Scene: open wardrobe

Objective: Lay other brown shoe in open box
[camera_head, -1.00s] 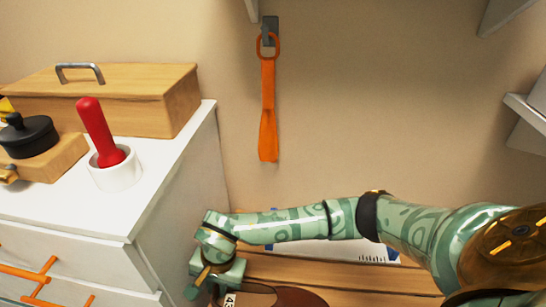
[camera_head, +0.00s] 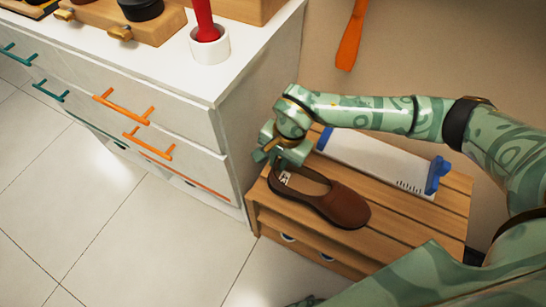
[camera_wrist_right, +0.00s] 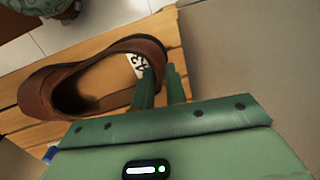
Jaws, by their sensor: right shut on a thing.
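A brown shoe (camera_head: 345,207) is at the wooden slatted bench, with its toe pointing right and a white size label inside its heel. My right gripper (camera_head: 280,163) is at the heel end, shut on the heel rim. In the right wrist view the two fingers (camera_wrist_right: 160,88) pinch the heel edge of the shoe (camera_wrist_right: 38,92), beside the label marked 43. I cannot tell whether the sole touches the slats. No open box shows in these frames. My left gripper is not in view.
The slatted bench (camera_head: 450,210) stands against the wall, right of a white drawer cabinet (camera_head: 235,150). A white board with blue ends (camera_head: 385,160) lies behind the shoe. An orange shoehorn (camera_head: 352,40) hangs on the wall. Tiled floor (camera_head: 140,225) is clear at lower left.

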